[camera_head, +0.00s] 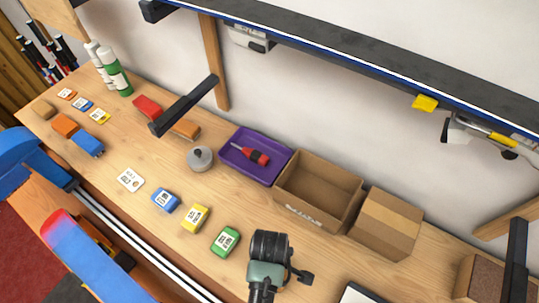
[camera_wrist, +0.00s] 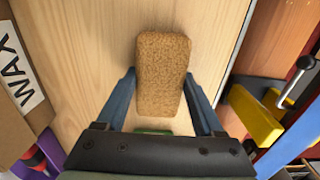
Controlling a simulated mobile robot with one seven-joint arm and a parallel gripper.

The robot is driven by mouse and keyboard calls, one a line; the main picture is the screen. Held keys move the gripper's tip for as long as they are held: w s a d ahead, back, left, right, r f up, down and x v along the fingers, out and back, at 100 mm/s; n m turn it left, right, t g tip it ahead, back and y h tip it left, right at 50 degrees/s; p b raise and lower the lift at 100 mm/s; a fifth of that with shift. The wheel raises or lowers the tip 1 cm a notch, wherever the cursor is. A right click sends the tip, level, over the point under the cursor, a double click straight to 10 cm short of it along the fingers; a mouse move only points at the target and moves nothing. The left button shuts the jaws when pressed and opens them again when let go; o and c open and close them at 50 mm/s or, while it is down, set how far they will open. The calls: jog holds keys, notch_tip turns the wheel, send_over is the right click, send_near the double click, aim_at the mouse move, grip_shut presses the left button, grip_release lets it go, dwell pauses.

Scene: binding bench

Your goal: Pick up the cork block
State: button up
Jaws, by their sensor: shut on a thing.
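The cork block (camera_wrist: 161,72) is a brown, speckled, rounded oblong in the middle of the wrist view. The two blue-grey fingers of my gripper (camera_wrist: 160,88) stand on either side of its lower half, shut on it. Its far end sticks out past the fingertips. Pale wood lies beneath it; whether it touches the bench I cannot tell. In the head view my gripper (camera_head: 268,262) is at the bottom centre, seen from above, right of the green box (camera_head: 225,241). My wrist hides the fingers and the block there.
An open cardboard box (camera_head: 318,190), a closed carton (camera_head: 387,223) and a purple tray (camera_head: 235,160) with a red screwdriver (camera_head: 252,153) stand behind my gripper. A yellow box (camera_head: 195,217) and a blue box (camera_head: 165,199) lie to the left. A yellow part (camera_wrist: 255,117) sits beyond the bench edge.

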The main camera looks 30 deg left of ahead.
jog(key=c, duration=0.3)
notch_tip(320, 180, up, 10)
jog(key=shift+b, duration=0.55)
